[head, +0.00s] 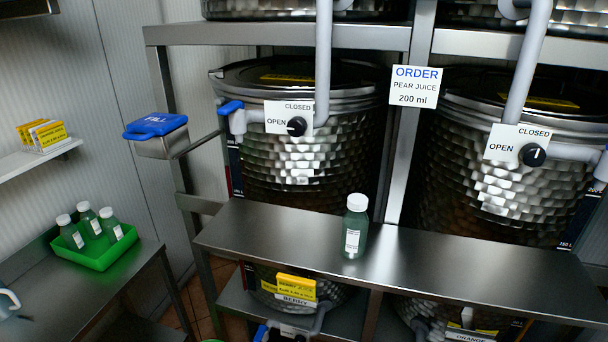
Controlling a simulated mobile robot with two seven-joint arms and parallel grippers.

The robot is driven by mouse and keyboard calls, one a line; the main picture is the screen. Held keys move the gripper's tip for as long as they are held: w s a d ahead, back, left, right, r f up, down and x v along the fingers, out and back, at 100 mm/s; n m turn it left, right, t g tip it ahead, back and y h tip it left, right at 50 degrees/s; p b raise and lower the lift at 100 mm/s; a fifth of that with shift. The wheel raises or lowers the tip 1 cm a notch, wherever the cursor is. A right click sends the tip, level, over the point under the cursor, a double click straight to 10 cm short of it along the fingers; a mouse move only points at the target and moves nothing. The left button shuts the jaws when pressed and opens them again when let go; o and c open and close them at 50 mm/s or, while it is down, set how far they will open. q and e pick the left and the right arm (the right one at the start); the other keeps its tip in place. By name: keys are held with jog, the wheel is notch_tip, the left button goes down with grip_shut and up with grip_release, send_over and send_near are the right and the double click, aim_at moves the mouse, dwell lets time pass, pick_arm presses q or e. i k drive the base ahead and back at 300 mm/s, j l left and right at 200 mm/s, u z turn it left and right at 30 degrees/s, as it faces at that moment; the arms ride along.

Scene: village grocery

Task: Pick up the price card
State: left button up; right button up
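Several small yellow and white cards (43,136) stand in a row on the white wall shelf at the left; their print is too small to read. Another yellow card (296,286) with dark print stands at the lower tank, below the steel counter, above a white label that reads BERRY. I cannot tell from this view which of these is the price card. Neither of my grippers is in view.
A green bottle with a white cap (355,226) stands on the steel counter (450,262), otherwise clear. A green tray (95,256) with 3 bottles sits on the left table. A white order sign (416,86) reads PEAR JUICE 200 ml. Large tanks with valves stand behind.

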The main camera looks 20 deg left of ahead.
aim_at(48, 135)
jog(key=u, duration=1.85)
jog(key=i, duration=0.45)
jog(key=i+z, duration=0.3)
jog(key=z, duration=0.15)
jog(key=i+z, duration=0.4)
jog(key=k+j, duration=0.05)
jog(key=k, duration=0.05)
